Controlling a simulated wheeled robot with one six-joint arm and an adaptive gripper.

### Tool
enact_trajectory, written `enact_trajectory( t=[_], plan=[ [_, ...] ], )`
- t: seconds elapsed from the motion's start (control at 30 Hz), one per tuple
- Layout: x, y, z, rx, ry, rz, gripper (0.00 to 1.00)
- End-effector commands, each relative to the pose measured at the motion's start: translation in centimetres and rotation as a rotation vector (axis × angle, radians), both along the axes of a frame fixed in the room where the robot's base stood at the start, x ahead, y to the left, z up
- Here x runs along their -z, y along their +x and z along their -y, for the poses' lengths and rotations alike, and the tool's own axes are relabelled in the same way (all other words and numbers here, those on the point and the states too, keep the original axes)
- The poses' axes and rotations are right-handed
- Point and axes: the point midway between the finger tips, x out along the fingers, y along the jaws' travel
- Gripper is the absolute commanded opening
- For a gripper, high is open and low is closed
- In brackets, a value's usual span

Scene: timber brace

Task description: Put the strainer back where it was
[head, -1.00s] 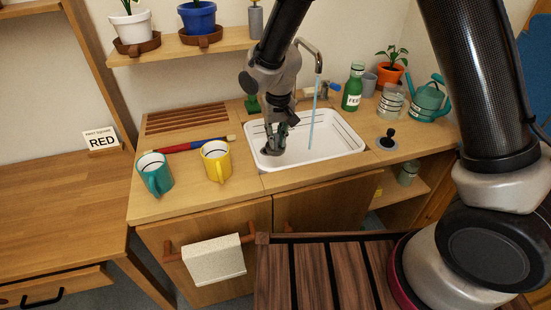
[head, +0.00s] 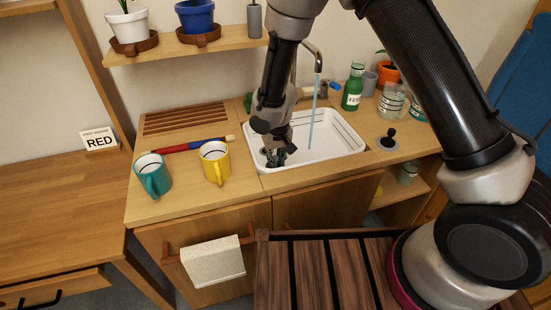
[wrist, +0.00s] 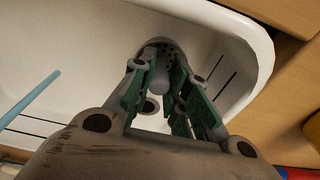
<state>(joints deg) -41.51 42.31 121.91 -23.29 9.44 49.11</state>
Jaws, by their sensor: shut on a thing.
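My gripper (head: 275,158) is low inside the left part of the white sink (head: 335,146). In the wrist view my gripper (wrist: 162,72) is shut on the strainer (wrist: 170,49), a grey disc with small holes and a pale knob between the fingers. The fingers hide part of the disc. A small round drain fitting (wrist: 150,107) shows beyond the fingers in the sink floor. I cannot tell whether the strainer touches the sink floor.
Water (head: 312,125) runs from the tap (head: 317,62) into the sink. A yellow mug (head: 215,164) and a teal mug (head: 152,177) stand left of the sink. A black-knobbed stopper (head: 389,140) and a green bottle (head: 353,88) stand to the right and behind.

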Motion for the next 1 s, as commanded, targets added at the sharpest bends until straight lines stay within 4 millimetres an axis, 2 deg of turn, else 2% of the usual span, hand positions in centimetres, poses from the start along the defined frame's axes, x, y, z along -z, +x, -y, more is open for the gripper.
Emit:
enact_trajectory(
  t=[0.13,0.17,0.23,0.27,0.57,0.67,0.77,1.0],
  plan=[
    [0.3,0.0,0.0,0.000,0.000,0.000,0.00],
    [0.3,0.0,0.0,0.000,0.000,0.000,0.22],
    [0.2,0.0,0.0,0.000,0.000,0.001,0.35],
    [0.2,0.0,0.0,0.000,0.000,0.000,0.38],
    [0.2,0.0,0.0,0.000,0.000,0.001,0.38],
    [-0.4,0.0,-0.1,0.000,0.001,0.002,0.38],
    [-2.1,-0.1,-0.1,0.000,0.002,0.005,0.38],
    [-7.6,-0.9,0.1,0.000,0.004,0.005,0.38]
  ],
)
